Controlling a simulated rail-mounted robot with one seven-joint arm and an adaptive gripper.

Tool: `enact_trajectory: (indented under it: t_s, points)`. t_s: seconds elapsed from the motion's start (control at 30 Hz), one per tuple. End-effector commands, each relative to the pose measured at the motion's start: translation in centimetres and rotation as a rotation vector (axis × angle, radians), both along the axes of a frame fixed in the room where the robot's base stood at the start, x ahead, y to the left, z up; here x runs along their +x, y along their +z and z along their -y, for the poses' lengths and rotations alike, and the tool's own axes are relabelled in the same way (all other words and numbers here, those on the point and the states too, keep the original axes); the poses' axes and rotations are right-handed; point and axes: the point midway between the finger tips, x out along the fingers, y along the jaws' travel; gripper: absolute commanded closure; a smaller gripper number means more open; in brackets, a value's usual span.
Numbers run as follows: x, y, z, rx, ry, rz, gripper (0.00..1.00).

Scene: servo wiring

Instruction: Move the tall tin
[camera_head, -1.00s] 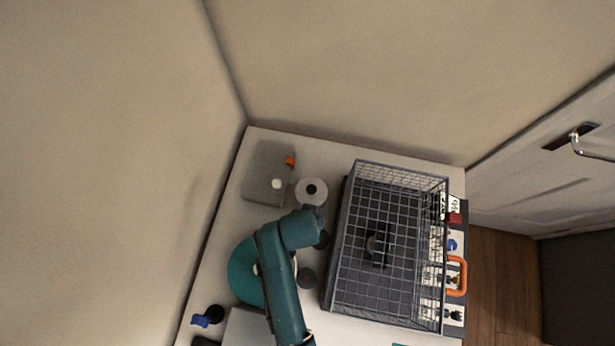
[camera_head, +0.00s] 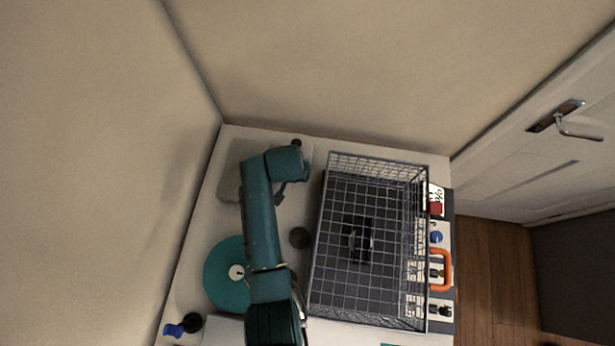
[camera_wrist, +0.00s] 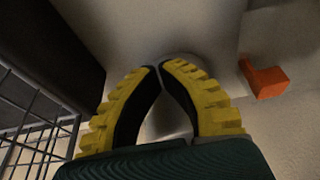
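My gripper (camera_wrist: 160,68) shows in the wrist view with yellow ribbed fingers and black pads, tips close together. A pale grey rounded object (camera_wrist: 166,118) shows between and just beyond the fingers; it may be the tall tin. I cannot tell whether the fingers press on it. In the head view, a pale round edge with a dark part (camera_head: 297,143) shows beside my wrist at the back of the table. My arm hides most of that spot.
The wire basket (camera_head: 319,235) fills the right of the table. A teal disc (camera_head: 222,288) lies left of my arm. A grey container (camera_head: 229,180) is partly hidden behind it. Walls border the table's back and left.

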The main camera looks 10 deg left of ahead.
Motion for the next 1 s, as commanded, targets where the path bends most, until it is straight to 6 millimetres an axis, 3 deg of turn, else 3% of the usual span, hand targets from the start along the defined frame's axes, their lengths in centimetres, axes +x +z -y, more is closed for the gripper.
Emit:
enact_trajectory:
  t_s: [0.13,0.57,0.77,1.0]
  points:
    - [0.9,0.0,0.1,0.000,-0.001,0.000,1.00]
    - [0.8,0.5,0.1,0.000,-0.001,0.000,1.00]
    - [0.4,2.9,0.2,0.000,-0.002,-0.001,1.00]
    - [-0.4,7.2,0.2,0.000,-0.004,0.000,1.00]
